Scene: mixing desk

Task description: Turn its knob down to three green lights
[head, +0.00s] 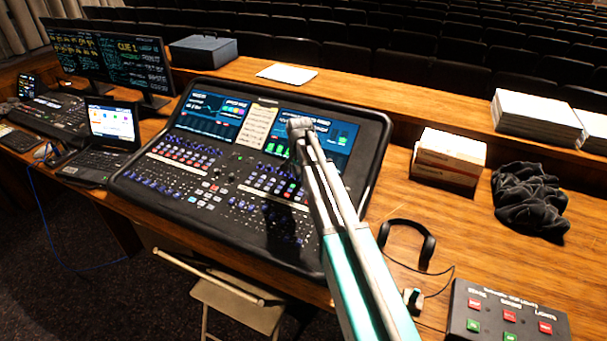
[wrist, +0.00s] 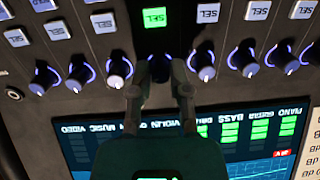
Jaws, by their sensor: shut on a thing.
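In the wrist view, my gripper (wrist: 158,82) is closed around a dark knob (wrist: 159,66) in a row of knobs, one finger on each side. A green-lit SEL button (wrist: 153,17) sits just above this knob. The screen (wrist: 105,155) below shows upside-down channel names and green level meters. Taller green columns (wrist: 259,130) stand under guitar and its neighbours. My gripper's body covers the middle of the screen, so the meter in line with the held knob is hidden. In the head view, the mixing desk (head: 215,222) is partly behind my arm, which hides the gripper.
Pale knobs (wrist: 206,67) stand close on both sides of the held one. On the wooden desk are headphones (head: 428,243), a box (head: 449,157), a dark cloth (head: 527,197), a button box (head: 490,325) and a laptop (head: 112,124). A paper sheet (head: 258,124) lies on the console.

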